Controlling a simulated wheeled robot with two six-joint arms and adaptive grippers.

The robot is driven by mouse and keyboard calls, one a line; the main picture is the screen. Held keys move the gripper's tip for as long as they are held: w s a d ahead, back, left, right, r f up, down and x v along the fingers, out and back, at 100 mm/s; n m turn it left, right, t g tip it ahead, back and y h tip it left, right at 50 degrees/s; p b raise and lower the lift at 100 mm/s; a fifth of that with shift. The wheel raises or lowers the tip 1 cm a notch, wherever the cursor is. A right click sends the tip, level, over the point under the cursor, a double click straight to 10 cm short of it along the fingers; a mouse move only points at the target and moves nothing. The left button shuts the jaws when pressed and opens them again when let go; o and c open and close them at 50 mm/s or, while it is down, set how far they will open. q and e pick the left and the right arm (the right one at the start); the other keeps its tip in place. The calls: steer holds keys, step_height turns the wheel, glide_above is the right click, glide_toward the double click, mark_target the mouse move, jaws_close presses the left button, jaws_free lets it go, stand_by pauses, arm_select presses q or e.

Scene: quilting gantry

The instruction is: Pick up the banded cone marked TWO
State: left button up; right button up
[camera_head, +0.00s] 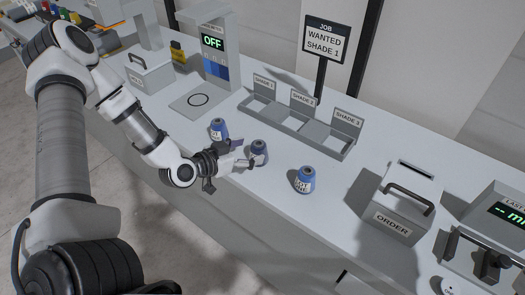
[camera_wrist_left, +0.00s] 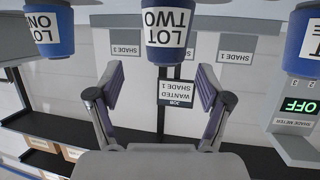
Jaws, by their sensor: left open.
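Three blue cones with white labels stand in a row on the counter. The middle one, marked LOT TWO (camera_wrist_left: 166,32), appears upside down in the left wrist view; in the head view it is the middle cone (camera_head: 259,147), its label not readable there. My left gripper (camera_head: 243,154) is open and empty, with its fingers reaching toward this cone. In the left wrist view the cone lies centred ahead of the open fingers (camera_wrist_left: 161,78); I cannot tell if they touch it. My right gripper is not in view.
A cone marked LOT ONE (camera_wrist_left: 48,32) stands to one side, the right-hand cone (camera_head: 305,181) in the head view. Another cone (camera_head: 219,130) stands to the left. Behind are a shade tray (camera_head: 297,128) and a meter reading OFF (camera_head: 214,45).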

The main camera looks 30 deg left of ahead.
mark_target(253, 147)
arm_select(q)
steer(key=shift+w+f, duration=0.1)
steer(key=shift+w, duration=0.2)
steer(key=x, duration=0.4)
steer(key=shift+w+f, duration=0.1)
steer(key=shift+w, duration=0.3)
steer(key=shift+s+a, duration=0.25)
steer(key=c, duration=1.3)
